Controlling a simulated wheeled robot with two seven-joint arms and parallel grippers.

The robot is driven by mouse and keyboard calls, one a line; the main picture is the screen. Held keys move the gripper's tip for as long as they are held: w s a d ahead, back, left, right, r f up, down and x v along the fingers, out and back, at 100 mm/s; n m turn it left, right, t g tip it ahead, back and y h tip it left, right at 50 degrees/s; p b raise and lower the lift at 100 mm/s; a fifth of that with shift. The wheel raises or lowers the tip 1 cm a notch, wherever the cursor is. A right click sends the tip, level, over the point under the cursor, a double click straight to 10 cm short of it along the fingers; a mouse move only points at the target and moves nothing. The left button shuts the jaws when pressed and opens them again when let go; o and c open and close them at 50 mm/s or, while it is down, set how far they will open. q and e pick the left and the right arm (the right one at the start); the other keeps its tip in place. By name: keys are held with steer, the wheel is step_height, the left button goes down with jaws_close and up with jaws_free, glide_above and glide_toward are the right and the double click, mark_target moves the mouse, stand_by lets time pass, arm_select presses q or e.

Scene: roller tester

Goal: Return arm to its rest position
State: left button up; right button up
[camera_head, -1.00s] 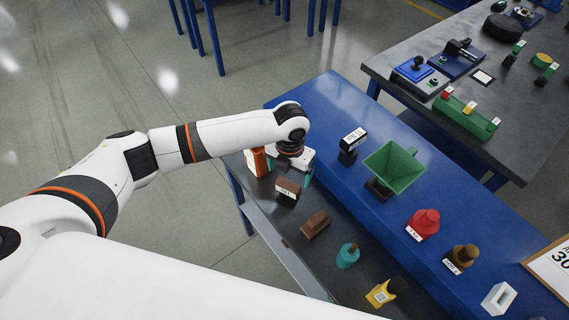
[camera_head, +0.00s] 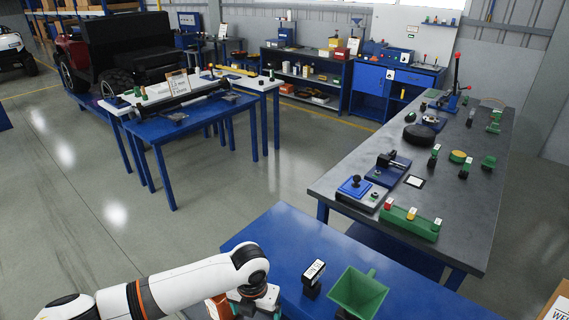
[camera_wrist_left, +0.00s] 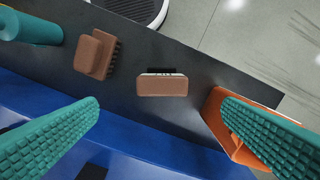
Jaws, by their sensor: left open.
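My left arm comes in from the lower left in the head view, with my left gripper (camera_head: 255,303) at the bottom edge, partly cut off, beside the blue bench (camera_head: 283,231). In the left wrist view my left gripper (camera_wrist_left: 168,112) shows two teal ribbed fingers wide apart with nothing between them. Below it, on a dark surface, lie a brown block (camera_wrist_left: 162,85) and a brown brush (camera_wrist_left: 97,53). An orange open-framed item (camera_wrist_left: 232,132) is by the right finger; whether they touch I cannot tell. My right gripper is in neither view.
A black labelled block (camera_head: 312,279) and a green funnel (camera_head: 357,293) stand on the blue bench. A grey-topped table (camera_head: 455,215) with several devices stands to the right. A blue table (camera_head: 190,122) stands farther back. Open floor (camera_head: 60,200) lies left.

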arm_select(q)
steer(key=s+d+r+n+t+h, duration=0.15)
steer(key=s+d+n+h, duration=0.4)
steer(key=s+n, duration=0.85)
steer(key=s+a+r+n+t+y, duration=0.1)
steer(key=s+a+n+y, duration=0.25)
steer(key=a+n, duration=0.6)
steer(key=s+a+n+t+y, duration=0.15)
steer(key=s+a+n, duration=0.4)
steer(key=n, duration=0.75)
step_height(320, 180, down, 30)
steer(key=r+g+b, duration=0.1)
steer(key=g+b, duration=0.1)
steer(key=b, duration=0.4)
steer(key=s+a+f+b, duration=0.2)
steer(key=s+f, duration=0.6)
steer(key=f, duration=0.3)
steer(key=s+a+f+g+b, duration=0.1)
steer(key=s+f+b, duration=0.1)
steer(key=s+f, duration=0.7)
step_height(320, 180, down, 4)
steer(key=shift+a+r, duration=0.25)
steer(key=shift+a, duration=0.1)
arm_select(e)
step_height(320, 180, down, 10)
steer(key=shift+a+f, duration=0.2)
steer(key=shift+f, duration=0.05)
